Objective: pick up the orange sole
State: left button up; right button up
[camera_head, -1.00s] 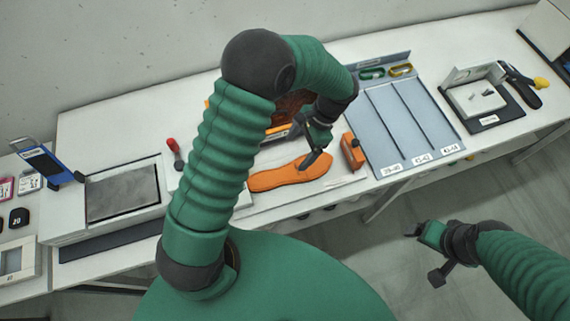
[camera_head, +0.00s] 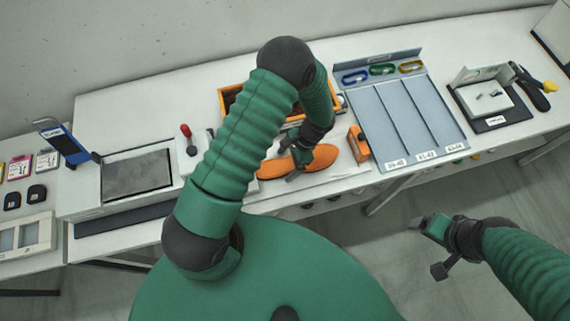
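The orange sole (camera_head: 320,157) lies flat on the white table, its toe end pointing right and its left end showing beside my green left arm. My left gripper (camera_head: 293,172) is over the middle of the sole, its dark fingers pointing down at the sole's near edge. I cannot tell whether the fingers are closed on it, since the wrist covers much of them. My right gripper (camera_head: 420,226) hangs over the floor in front of the table, empty and well away from the sole; its finger gap is too small to judge.
An orange crate (camera_head: 232,88) stands behind my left arm. An orange block (camera_head: 357,147) stands just right of the sole. A grey sorting tray (camera_head: 395,160) with lanes is further right. A grey-topped box (camera_head: 136,177) and a red-knobbed lever (camera_head: 187,136) are to the left.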

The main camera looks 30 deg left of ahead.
pick_arm(q)
jog(key=shift+w+d, duration=0.1)
jog(key=shift+d, duration=0.05)
jog(key=c, duration=0.5)
jog(key=shift+r, duration=0.1)
jog(key=c, duration=1.1)
